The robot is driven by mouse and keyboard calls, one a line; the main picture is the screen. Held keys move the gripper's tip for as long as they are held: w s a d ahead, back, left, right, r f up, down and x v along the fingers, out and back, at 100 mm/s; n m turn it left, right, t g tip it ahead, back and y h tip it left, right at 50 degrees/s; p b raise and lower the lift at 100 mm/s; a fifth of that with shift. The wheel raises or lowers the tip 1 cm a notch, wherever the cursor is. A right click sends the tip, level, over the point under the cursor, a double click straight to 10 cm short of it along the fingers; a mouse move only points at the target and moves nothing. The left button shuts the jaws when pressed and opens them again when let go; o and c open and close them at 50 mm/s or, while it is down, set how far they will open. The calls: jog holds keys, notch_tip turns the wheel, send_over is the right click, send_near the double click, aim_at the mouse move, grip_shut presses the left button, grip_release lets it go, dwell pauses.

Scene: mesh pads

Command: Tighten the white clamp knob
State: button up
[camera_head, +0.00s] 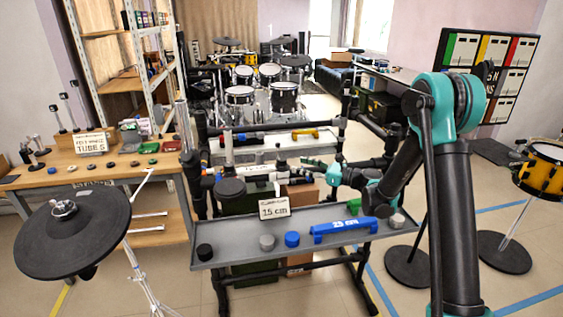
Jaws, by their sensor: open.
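I cannot clearly single out the white clamp knob. A white fitting (262,171) with orange parts lies along the middle of the black tube rack, just left of my gripper. My gripper (308,164) is open at the rack's middle level, reached from the right by my teal and black arm. Its fingertips are small and dark against the rack, and I cannot tell whether they touch anything. On the grey tray in front, a pale grey knob (397,221) sits at the right end and a grey knob (267,242) at the front.
The tray (235,238) also holds a black knob (205,252), a blue knob (292,239), a blue bar (344,230) and a "15 cm" card (274,208). A cymbal pad (72,236) stands left, before a wooden table (110,176). A yellow drum (541,168) stands right.

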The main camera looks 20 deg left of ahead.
aim_at(281, 158)
jog(key=a, duration=0.6)
jog(key=w+a, duration=0.1)
jog(key=a, duration=0.2)
jog(key=c, duration=1.2)
